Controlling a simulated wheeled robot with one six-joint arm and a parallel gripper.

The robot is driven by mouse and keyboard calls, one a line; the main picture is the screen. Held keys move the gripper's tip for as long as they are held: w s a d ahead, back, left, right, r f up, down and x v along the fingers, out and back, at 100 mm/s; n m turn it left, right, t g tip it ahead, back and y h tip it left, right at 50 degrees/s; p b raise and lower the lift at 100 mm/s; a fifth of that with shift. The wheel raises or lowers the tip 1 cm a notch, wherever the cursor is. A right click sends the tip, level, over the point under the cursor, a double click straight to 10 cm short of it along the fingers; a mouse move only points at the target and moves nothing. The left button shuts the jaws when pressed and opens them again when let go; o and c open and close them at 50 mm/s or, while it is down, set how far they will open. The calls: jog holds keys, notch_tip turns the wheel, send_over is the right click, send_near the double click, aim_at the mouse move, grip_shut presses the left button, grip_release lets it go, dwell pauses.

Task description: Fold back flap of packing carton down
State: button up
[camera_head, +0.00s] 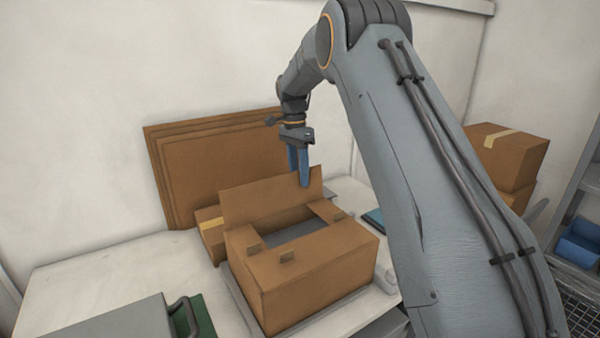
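The packing carton (318,276) stands open on the bench, and a grey surface (292,229) shows inside it. Its back flap (258,199) stands up at the rear edge. The other flaps look folded inward or low along the rim, with small tabs (287,257) on top. My gripper (300,178) points down at the right part of the back flap. Its blue fingers overlap the flap's upper edge in the picture. I cannot tell whether they touch the flap or how wide they are apart.
Flat cardboard sheets (205,165) lean on the wall behind. A smaller carton (211,232) stands behind the packing carton at left. A grey case with a handle (120,322) is at front left. Stacked boxes (505,152) stand at right. The bench's left part (100,262) is clear.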

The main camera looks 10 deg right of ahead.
jog(key=shift+d+f, duration=0.1)
jog(key=shift+f, duration=0.15)
grip_shut()
